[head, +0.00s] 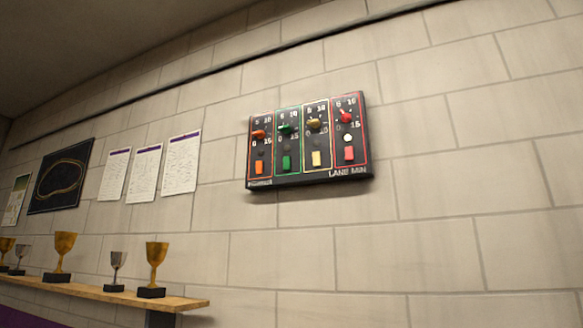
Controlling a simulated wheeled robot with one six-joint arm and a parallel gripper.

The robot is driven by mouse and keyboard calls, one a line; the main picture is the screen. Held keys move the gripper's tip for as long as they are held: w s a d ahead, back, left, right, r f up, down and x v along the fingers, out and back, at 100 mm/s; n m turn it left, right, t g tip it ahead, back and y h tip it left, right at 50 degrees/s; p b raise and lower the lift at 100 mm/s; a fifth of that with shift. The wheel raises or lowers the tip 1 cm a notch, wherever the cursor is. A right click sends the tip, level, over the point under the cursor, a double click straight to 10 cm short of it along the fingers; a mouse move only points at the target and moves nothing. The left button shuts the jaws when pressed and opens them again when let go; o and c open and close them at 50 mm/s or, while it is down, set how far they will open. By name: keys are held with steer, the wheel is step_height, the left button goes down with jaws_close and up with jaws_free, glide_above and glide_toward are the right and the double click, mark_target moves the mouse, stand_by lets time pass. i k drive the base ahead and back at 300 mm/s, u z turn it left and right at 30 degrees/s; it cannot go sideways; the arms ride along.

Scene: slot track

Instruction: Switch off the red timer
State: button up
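A dark panel (305,181) marked "LANE MIN" hangs on the block wall, right of the middle in the head view. It has four coloured columns: orange, green, yellow and red from left to right. The red timer is the rightmost column, with a red knob (346,117) on a numbered dial at its top. Below the knob is a small pale, whitish lamp (348,138), brighter than the dark lamps in the other columns. Under it is a red switch (350,153). The knob's exact setting is too small to read. My gripper is not in view.
A wooden shelf (188,303) with several gold and silver trophies (156,262) runs along the wall at the lower left. Paper sheets (181,164) and a dark track picture (61,177) hang left of the panel. The wall right of the panel is bare.

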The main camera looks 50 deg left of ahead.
mark_target(348, 151)
steer(key=k, duration=0.4)
steer(key=u, duration=0.7)
steer(key=i, duration=0.4)
steer(key=u, duration=1.25)
